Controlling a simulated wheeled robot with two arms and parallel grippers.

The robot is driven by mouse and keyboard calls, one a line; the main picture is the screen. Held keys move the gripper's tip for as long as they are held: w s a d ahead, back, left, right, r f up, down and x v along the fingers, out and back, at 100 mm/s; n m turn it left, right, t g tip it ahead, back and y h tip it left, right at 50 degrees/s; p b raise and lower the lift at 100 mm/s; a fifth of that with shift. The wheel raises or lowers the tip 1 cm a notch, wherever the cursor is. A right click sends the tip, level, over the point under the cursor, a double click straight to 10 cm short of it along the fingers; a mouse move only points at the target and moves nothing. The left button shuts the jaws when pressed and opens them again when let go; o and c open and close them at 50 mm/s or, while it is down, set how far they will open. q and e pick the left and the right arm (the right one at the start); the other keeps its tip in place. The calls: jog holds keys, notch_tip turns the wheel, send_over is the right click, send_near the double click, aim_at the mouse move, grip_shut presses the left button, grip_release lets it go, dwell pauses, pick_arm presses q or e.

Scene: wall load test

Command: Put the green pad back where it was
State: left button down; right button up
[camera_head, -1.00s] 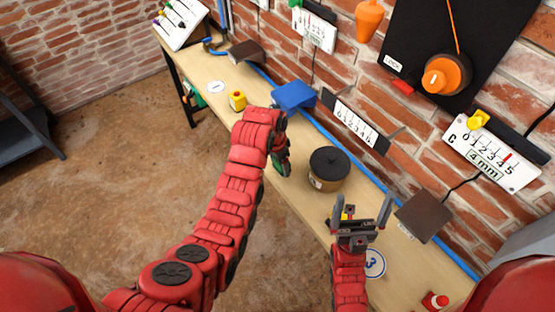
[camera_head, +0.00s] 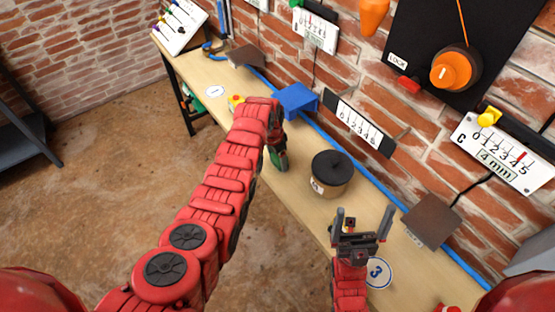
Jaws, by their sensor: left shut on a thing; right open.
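My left gripper (camera_head: 276,150) hangs at the front edge of the bench, past the far end of my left arm, and its fingers are mostly hidden. A small green thing, which looks like the green pad (camera_head: 281,158), shows at its tip, and the gripper is shut on it. The arm hides part of the pad. My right gripper (camera_head: 361,226) is open and empty, with its two fingers pointing up, over the bench beside the disc marked 3 (camera_head: 379,271).
The wooden bench (camera_head: 306,225) runs along a brick wall. On it stands a round tub with a black lid (camera_head: 332,170). A yellow button box (camera_head: 235,101) is partly hidden by my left arm.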

pick_arm(q)
jog(key=shift+r, duration=0.1)
grip_release()
